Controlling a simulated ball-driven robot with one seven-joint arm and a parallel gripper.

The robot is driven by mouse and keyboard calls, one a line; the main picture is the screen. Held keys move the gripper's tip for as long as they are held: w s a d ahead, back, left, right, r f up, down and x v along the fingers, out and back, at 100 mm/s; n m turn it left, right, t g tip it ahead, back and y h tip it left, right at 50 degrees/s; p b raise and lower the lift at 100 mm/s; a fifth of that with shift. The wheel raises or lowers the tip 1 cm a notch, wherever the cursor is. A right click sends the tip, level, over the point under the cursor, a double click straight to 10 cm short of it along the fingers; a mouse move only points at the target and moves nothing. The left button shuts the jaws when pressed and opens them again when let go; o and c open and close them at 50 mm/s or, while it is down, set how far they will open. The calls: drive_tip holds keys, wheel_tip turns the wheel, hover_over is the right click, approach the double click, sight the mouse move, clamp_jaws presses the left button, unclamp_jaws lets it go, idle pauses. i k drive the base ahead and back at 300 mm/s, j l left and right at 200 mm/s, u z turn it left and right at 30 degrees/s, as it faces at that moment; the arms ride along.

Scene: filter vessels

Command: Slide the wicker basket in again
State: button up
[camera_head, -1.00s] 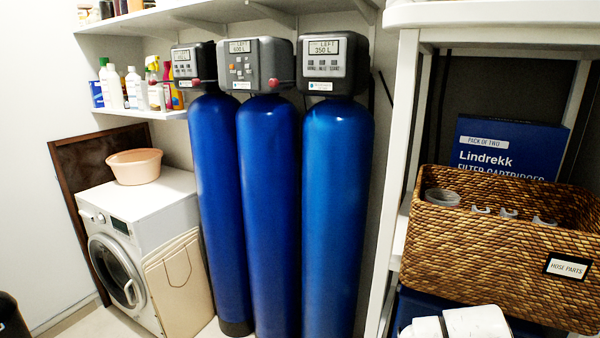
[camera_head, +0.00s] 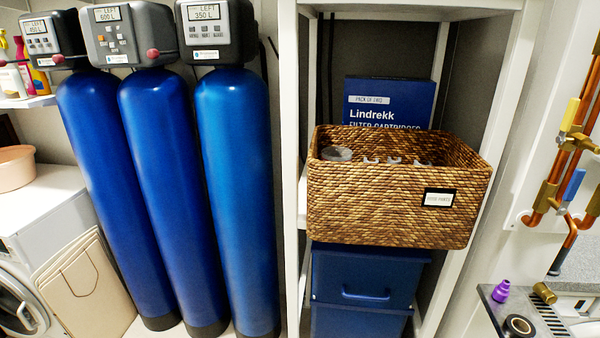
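The brown wicker basket (camera_head: 375,205) sits in the white shelf unit (camera_head: 292,150), right of the middle of the view. It bears a label (camera_head: 439,198) and holds several grey parts. Its front juts forward of the shelf posts, and its right end overlaps the right post. Behind it stands a blue Lindrekk filter cartridge box (camera_head: 390,97). My gripper is not in view.
Blue drawer boxes (camera_head: 365,277) stand below the basket. Three tall blue vessels (camera_head: 235,190) stand left of the shelf. On the right are copper pipes (camera_head: 565,170) with valves and a counter with a purple fitting (camera_head: 501,291).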

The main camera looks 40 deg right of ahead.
sight(438, 205)
drive_tip(key=j+z, duration=0.15)
drive_tip(key=z, duration=0.2)
drive_tip(key=i+j+z, duration=0.1)
drive_tip(key=z, duration=0.3)
drive_tip(key=j+z, duration=0.2)
drive_tip(key=z, duration=0.15)
